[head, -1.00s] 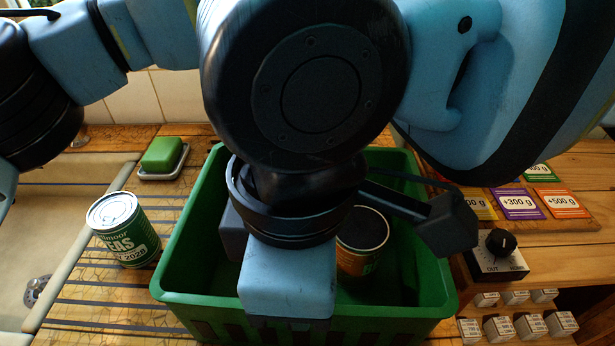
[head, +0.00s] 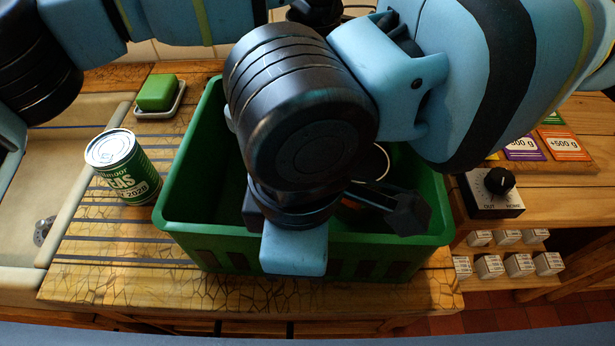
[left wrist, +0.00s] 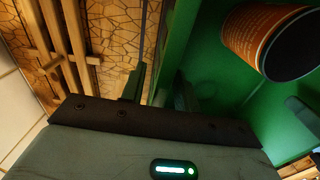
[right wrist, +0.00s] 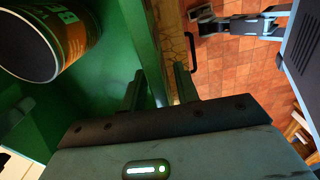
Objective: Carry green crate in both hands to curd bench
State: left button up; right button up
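The green crate (head: 205,232) stands on the cracked-pattern wooden board. An orange-labelled can (left wrist: 262,38) stands inside it and also shows in the right wrist view (right wrist: 72,35); in the head view my right arm mostly hides it. My right gripper (right wrist: 158,85) is at the crate's near wall, one finger inside and one outside, with a gap visible beside the wall. My left gripper (left wrist: 158,88) straddles the far wall in the same way, its fingers spread. In the head view my arms hide both sets of fingertips.
A green-labelled peas can (head: 124,168) stands close left of the crate. Behind it is a green block on a dish (head: 160,95), with a sink (head: 75,155) at far left. A dial box (head: 490,192), weight cards (head: 565,147) and small labelled blocks (head: 490,265) are at right.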

pick_arm(q)
grip_shut()
pick_arm(e)
grip_shut()
pick_arm(q)
jog(key=shift+r, duration=0.1)
dwell(1.1)
